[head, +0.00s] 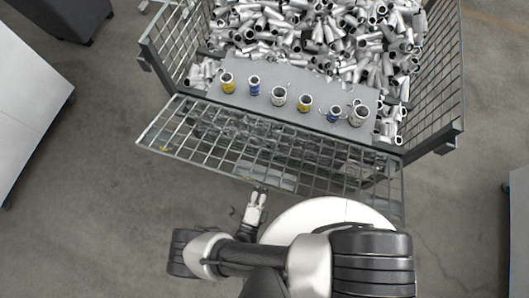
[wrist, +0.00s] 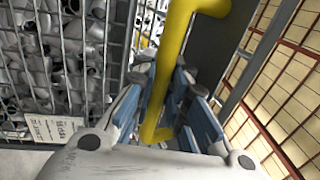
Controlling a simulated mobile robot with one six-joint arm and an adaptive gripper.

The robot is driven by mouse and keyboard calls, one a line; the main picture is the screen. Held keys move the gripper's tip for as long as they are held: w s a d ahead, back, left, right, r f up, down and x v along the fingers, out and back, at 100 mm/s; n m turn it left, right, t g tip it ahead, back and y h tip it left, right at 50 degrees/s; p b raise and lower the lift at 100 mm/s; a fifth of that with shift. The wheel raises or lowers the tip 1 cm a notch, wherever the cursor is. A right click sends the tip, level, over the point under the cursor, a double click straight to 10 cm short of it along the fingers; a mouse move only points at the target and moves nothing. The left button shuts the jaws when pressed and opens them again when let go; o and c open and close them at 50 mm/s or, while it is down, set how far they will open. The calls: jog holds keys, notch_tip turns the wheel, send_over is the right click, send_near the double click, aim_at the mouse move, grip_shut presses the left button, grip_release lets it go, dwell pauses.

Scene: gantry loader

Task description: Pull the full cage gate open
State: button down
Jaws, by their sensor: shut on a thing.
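The cage (head: 438,88) is a grey wire-mesh crate, heaped with metal pipe fittings. Its mesh gate (head: 165,139) spans the front in the head view and appears tilted outward toward me, its lower edge sloping down to the right. My gripper (head: 259,188) is at the gate's near edge, left of its middle. In the wrist view, a yellow handle (wrist: 170,70) runs between the blue finger pads of my gripper (wrist: 165,112), which is shut on it. The handle's attachment to the gate is not clear.
A grey board (head: 240,101) across the cage front carries several yellow, blue and white ringed fittings (head: 278,95). A white cabinet (head: 28,100) stands at left and a dark box (head: 62,16) at upper left. Another light unit (head: 519,225) is at right. Floor (head: 95,215) is clear at left.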

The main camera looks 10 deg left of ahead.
jog(key=shift+a, duration=0.1)
dwell(0.3)
jog(key=c, duration=1.6)
grip_release()
jog(key=shift+s, duration=0.1)
jog(key=shift+v, duration=3.7)
